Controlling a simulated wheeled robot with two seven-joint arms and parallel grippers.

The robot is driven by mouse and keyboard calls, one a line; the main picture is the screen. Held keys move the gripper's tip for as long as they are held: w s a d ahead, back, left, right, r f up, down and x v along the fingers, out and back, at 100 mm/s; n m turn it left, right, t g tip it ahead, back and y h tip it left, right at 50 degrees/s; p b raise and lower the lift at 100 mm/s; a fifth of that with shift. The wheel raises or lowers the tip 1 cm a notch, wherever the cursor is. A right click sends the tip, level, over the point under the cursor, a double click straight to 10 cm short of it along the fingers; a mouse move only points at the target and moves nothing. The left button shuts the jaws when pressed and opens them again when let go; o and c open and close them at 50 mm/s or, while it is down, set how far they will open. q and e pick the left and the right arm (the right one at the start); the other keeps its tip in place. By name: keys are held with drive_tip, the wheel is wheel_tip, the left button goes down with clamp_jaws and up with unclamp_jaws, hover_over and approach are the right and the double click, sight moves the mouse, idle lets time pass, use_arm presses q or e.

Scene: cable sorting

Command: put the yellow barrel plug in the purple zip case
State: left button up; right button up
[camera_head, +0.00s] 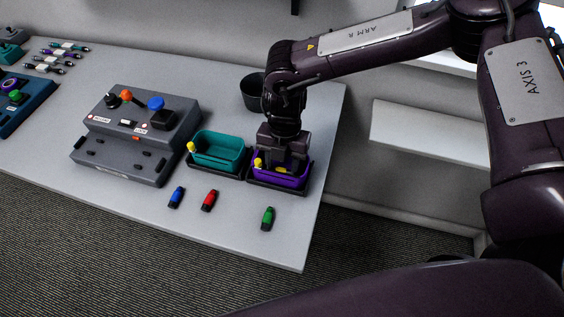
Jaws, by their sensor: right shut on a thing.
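The purple zip case (304,181) is an open purple bin in a dark tray near the table's right edge. My right gripper (281,168) points down into the case's opening and is shut on the yellow barrel plug (281,170). Only a small part of the plug shows between the fingers, within the case's outline. I cannot tell whether the plug touches the case's floor. A small yellow piece also sits at the case's left rim. My left gripper is not in view.
A teal case (217,163) stands just left of the purple one. Blue (176,197), red (209,200) and green (267,218) plugs lie along the front. A grey control box (120,160) stands further left, and a dark cup (252,96) behind the cases.

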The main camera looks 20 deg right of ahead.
drive_tip(key=o, duration=1)
drive_tip(key=shift+f, duration=0.1)
drive_tip(key=shift+c, duration=0.2)
drive_tip(key=shift+r, duration=0.25)
drive_tip(key=r, duration=0.4)
drive_tip(key=w+r+b, duration=0.1)
drive_tip(key=r, duration=0.2)
drive_tip(key=d+r+b, duration=0.1)
drive_tip(key=r, duration=0.3)
drive_tip(key=shift+w+r, duration=0.25)
drive_tip(key=shift+r, duration=0.1)
